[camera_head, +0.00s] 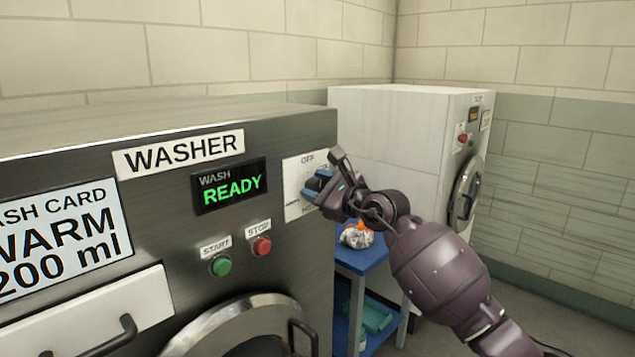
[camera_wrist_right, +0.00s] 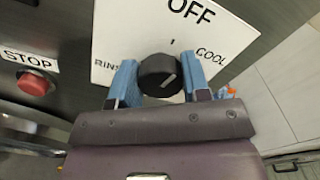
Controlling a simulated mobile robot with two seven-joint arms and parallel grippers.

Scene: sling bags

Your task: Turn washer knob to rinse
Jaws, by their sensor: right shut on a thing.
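The washer (camera_head: 180,200) is the grey machine at the left of the head view, its display reading "WASH READY". A white dial plate (camera_wrist_right: 115,50) on its front carries the labels OFF at the top, RINSE, partly hidden, at the left and COOL at the right. The round black knob (camera_wrist_right: 155,68) sits in the plate's middle with a short white line on its face, toward its lower right in the wrist view. My right gripper (camera_wrist_right: 160,82) is shut on the knob, one blue finger on each side. It also shows at the dial in the head view (camera_head: 318,183). My left gripper is not in view.
A green START button (camera_head: 221,266) and a red STOP button (camera_head: 262,247) are left of the dial. The washer's round door (camera_head: 245,325) is below. A blue stand (camera_head: 365,260) with a bag (camera_head: 356,236) and a white machine (camera_head: 385,125) stand beyond the washer.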

